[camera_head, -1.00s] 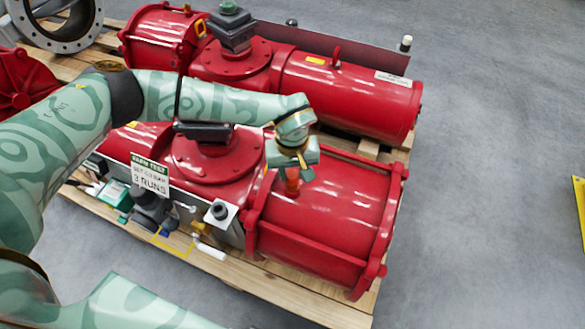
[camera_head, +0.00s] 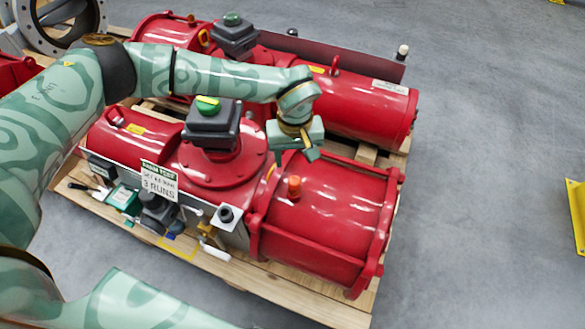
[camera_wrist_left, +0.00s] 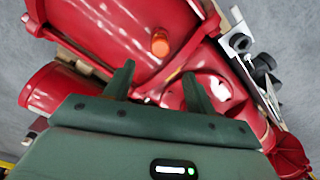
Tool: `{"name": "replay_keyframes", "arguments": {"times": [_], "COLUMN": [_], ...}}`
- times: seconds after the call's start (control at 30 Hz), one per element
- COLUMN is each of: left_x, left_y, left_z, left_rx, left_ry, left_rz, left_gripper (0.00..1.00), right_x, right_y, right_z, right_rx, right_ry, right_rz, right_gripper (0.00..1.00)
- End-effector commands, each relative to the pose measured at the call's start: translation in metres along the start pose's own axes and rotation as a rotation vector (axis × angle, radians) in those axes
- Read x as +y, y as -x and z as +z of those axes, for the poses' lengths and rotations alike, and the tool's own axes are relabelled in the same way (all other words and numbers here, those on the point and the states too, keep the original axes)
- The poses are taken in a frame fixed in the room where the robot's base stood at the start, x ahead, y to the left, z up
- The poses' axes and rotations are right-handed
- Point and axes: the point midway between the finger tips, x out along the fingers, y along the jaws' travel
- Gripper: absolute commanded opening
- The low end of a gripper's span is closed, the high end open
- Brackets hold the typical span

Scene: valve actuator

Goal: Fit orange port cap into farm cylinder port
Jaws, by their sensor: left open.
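The orange port cap (camera_head: 294,187) stands upright on top of the front red cylinder (camera_head: 325,228), where its lower end meets the red surface; I cannot see how deep it sits in the port. It also shows in the left wrist view (camera_wrist_left: 160,44), beyond the fingertips. My left gripper (camera_head: 295,156) is open and empty, above and a little behind the cap, apart from it. In the left wrist view its two fingers (camera_wrist_left: 158,76) are spread with nothing between them. My right gripper is not in view.
A sign card (camera_head: 159,180) and a black box with a yellow-green top (camera_head: 211,122) are on the front actuator. A second red actuator (camera_head: 350,100) lies behind. A wooden pallet (camera_head: 300,302) carries both. Grey floor at right is clear, with a yellow plate (camera_head: 577,215) at the edge.

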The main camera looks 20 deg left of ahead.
Motion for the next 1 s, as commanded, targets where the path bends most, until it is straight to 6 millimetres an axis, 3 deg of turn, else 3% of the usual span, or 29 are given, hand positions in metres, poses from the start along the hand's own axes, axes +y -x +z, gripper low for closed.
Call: {"name": "replay_keyframes", "arguments": {"times": [0.03, 0.1, 0.3, 1.0], "left_x": [0.000, 0.000, 0.000, 0.000], "left_y": [0.020, 0.035, 0.063, 0.067], "left_z": [-0.001, -0.001, 0.000, 0.000], "left_rx": [0.007, 0.005, 0.001, -0.002], "left_ry": [0.000, -0.001, 0.000, -0.001], "left_rz": [0.003, 0.002, 0.001, -0.001], "left_gripper": [0.56, 0.56, 0.56, 0.56], "right_x": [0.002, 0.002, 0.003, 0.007], "right_y": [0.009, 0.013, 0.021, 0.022], "right_z": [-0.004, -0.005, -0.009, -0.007], "right_rx": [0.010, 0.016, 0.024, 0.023], "right_ry": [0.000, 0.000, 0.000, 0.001], "right_rz": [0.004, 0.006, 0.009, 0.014], "right_gripper": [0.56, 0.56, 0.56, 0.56]}}
